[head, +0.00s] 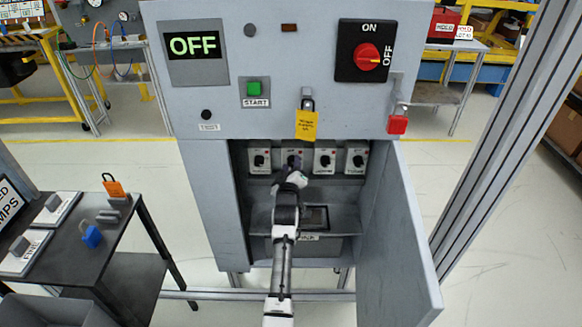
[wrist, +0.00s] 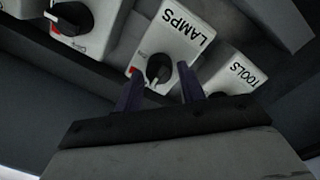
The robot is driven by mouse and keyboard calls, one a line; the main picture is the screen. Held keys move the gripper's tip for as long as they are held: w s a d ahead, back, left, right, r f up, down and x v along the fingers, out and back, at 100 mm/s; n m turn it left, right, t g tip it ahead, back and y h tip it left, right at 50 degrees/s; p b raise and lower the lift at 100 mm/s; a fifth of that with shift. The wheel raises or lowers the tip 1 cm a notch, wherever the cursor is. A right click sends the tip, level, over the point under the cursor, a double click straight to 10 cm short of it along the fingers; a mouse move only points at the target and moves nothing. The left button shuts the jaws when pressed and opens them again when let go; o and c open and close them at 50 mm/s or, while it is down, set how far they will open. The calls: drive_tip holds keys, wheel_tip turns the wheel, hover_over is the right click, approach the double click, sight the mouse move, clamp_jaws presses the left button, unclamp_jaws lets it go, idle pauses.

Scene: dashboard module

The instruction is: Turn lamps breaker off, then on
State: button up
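The lamps breaker (wrist: 180,38) is a white box labelled LAMPS with a round black knob (wrist: 158,68) and a small red mark beside it. In the head view it appears to be the second from the left in a row of several breakers, partly covered by my gripper (head: 291,172). In the wrist view my gripper (wrist: 160,88) is open, its two dark purple fingers apart with the knob between their tips. I cannot tell whether either finger touches the knob, nor read the knob's setting for certain.
The tools breaker (wrist: 240,75) is close beside the right finger; another breaker (wrist: 72,18) is at upper left. The open cabinet door (head: 398,240) stands right of my arm. Above are an OFF display (head: 193,46) and a red rotary switch (head: 368,56). A dark table (head: 95,235) stands left.

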drive_tip(key=c, duration=0.7)
drive_tip(key=shift+o, duration=0.2)
drive_tip(key=shift+m, duration=0.3)
drive_tip(key=shift+m+b, duration=0.85)
drive_tip(key=shift+m, duration=0.05)
drive_tip(key=m+b, duration=0.2)
drive_tip(key=m, duration=0.2)
drive_tip(key=shift+d, duration=0.1)
drive_tip(key=m, duration=0.2)
drive_tip(key=m+b, duration=0.1)
drive_tip(key=m, duration=0.2)
drive_tip(key=shift+d+r+m+g+y, duration=0.1)
drive_tip(key=shift+m+g+y, duration=0.2)
drive_tip(key=m+b, duration=0.1)
drive_tip(key=m, duration=0.4)
drive_tip(key=shift+d+y, duration=0.1)
drive_tip(key=shift+y, duration=0.2)
